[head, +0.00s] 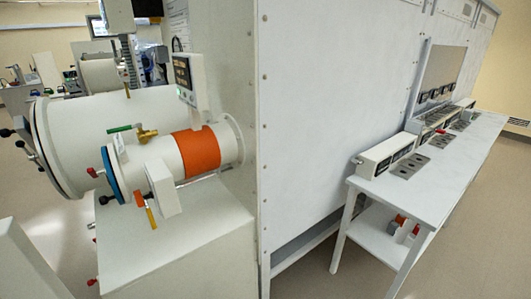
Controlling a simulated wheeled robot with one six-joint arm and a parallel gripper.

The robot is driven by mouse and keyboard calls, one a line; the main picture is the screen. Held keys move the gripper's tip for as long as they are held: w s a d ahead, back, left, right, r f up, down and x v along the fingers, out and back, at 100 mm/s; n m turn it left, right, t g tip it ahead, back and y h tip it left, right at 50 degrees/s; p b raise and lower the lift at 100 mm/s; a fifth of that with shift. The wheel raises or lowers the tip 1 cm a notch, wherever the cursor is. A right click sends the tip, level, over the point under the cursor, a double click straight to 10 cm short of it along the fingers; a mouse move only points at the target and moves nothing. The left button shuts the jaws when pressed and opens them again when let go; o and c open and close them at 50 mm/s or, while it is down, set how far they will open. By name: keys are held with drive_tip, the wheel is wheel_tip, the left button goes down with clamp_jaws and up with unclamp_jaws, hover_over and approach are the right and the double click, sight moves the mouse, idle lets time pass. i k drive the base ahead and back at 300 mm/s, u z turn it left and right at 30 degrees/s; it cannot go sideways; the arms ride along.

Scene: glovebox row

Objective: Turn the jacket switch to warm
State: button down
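An orange jacket (196,151) is wrapped around the small white antechamber cylinder (225,143), in the left half of the head view. A white box (162,187) is fixed to the front side of this cylinder, by the jacket's left edge. I cannot make out a switch marked for the jacket, nor its setting. A small display panel (183,72) with a dark screen stands above the jacket. My gripper is not in view.
A larger white cylinder (85,130) lies behind the small one. A green-handled valve (122,128) and an orange-yellow lever (151,216) stick out nearby. A tall white wall panel (330,110) rises at centre. A white bench (450,165) with control boxes (390,153) stands right.

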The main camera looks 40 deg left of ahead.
sight(137, 194)
drive_tip(key=i, duration=2.05)
drive_tip(key=u, duration=5)
drive_tip(key=i, duration=1)
